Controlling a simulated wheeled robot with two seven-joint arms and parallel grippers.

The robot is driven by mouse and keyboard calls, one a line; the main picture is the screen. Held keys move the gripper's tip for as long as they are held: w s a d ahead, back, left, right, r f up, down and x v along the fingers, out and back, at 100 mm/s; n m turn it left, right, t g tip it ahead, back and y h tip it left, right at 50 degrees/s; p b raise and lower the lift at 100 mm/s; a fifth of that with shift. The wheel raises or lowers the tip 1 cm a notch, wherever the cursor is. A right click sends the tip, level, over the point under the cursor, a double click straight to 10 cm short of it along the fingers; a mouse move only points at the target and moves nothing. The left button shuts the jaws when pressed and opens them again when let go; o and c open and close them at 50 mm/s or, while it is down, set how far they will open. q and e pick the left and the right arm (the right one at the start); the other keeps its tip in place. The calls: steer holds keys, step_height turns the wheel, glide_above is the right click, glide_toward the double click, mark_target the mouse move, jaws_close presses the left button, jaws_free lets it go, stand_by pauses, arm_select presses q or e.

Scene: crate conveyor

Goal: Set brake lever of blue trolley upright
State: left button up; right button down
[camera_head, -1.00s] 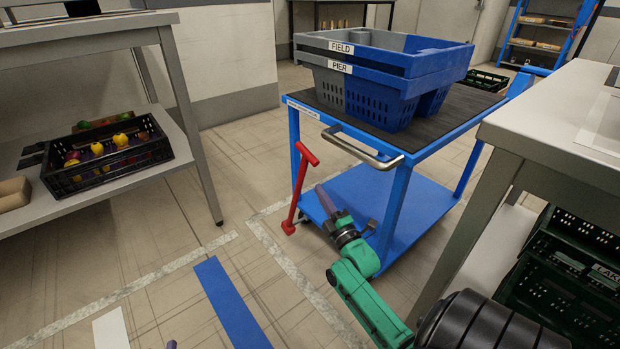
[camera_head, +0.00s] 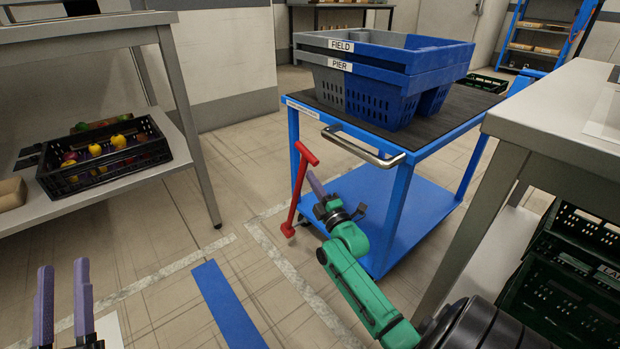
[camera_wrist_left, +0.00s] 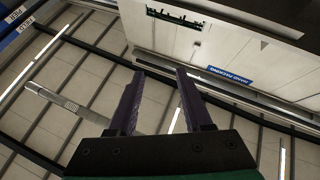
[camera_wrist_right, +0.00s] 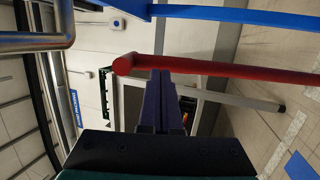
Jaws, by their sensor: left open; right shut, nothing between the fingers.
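The blue trolley (camera_head: 398,181) stands in the middle of the head view. Its red brake lever (camera_head: 299,190) is at the near left corner, leaning slightly, with a short crossbar at the top. My right gripper (camera_head: 312,178) is shut and empty, its fingertips close beside the upper part of the lever. In the right wrist view the red lever (camera_wrist_right: 230,70) runs across just beyond the shut fingers (camera_wrist_right: 163,78); I cannot tell whether they touch. My left gripper (camera_head: 63,275) is open and empty at the lower left, pointing up, far from the trolley. Its fingers (camera_wrist_left: 157,85) show apart in the left wrist view.
Blue and grey crates labelled FIELD and PIER (camera_head: 372,63) sit on the trolley top. A grey table (camera_head: 565,110) stands at right, and a shelf with a black crate (camera_head: 104,158) at left.

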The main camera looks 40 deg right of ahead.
arm_select(q)
step_height(320, 180, up, 8)
steer(key=s+a+m+t+h, duration=0.1)
steer(key=t, duration=0.1)
steer(key=shift+s+h+b, duration=0.3)
steer(key=shift+s+b, duration=0.05)
steer(key=shift+s, duration=0.05)
arm_select(e)
steer(key=shift+x, duration=0.9)
arm_select(q)
steer(key=shift+a, duration=0.1)
